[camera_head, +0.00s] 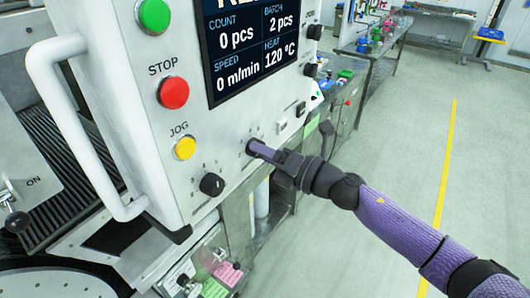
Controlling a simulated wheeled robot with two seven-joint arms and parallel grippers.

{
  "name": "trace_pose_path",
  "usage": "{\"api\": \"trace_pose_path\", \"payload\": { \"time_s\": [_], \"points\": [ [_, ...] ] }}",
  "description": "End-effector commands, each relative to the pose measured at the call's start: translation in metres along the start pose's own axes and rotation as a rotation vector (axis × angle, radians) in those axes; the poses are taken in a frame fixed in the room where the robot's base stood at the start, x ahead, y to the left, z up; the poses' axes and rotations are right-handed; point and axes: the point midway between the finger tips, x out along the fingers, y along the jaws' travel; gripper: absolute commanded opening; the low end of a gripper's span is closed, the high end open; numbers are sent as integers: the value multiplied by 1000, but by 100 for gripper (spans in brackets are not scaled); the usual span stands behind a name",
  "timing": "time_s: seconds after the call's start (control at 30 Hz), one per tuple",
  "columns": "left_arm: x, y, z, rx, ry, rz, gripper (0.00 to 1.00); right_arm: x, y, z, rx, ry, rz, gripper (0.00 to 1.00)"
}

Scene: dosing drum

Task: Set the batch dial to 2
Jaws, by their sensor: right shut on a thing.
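The control panel (203,130) is white, with a dark screen (247,62) that reads "BATCH 2 pcs", "COUNT 0 pcs", "SPEED 0 m/min" and "HEAT 120 °C". My right gripper (258,147) comes in from the right and is shut on a dark dial (250,146) low on the panel. The fingers partly hide this dial, and I cannot read its pointer or label. Another black dial (211,184) with marks around it sits to its lower left, free of the gripper. My left gripper is not in view.
Left of the held dial are a green button (154,15), a red STOP button (173,92) and a yellow JOG button (185,148). A white handle (80,130) juts out at the left. Benches stand behind; the floor (400,145) at right is clear.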

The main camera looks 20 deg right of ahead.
Motion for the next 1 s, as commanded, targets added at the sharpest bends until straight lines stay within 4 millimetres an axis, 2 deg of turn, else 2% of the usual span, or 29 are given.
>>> {"api": "trace_pose_path", "payload": {
  "time_s": [0.13,0.17,0.3,0.57,0.67,0.9,1.0],
  "points": [
    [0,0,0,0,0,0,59,0,-1,-2,0,3,-2,0],
    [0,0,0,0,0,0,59,0,-1,-2,0,3,-2,59],
    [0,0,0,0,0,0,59,0,-1,-1,1,2,-2,88],
    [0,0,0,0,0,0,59,0,-1,0,1,1,-1,88],
    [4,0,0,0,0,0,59,-8,-3,-1,1,0,-3,88],
    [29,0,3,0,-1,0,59,-66,-7,-5,2,4,-6,88],
    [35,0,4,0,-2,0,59,-84,-5,-4,4,3,-5,88]
  ]
}}
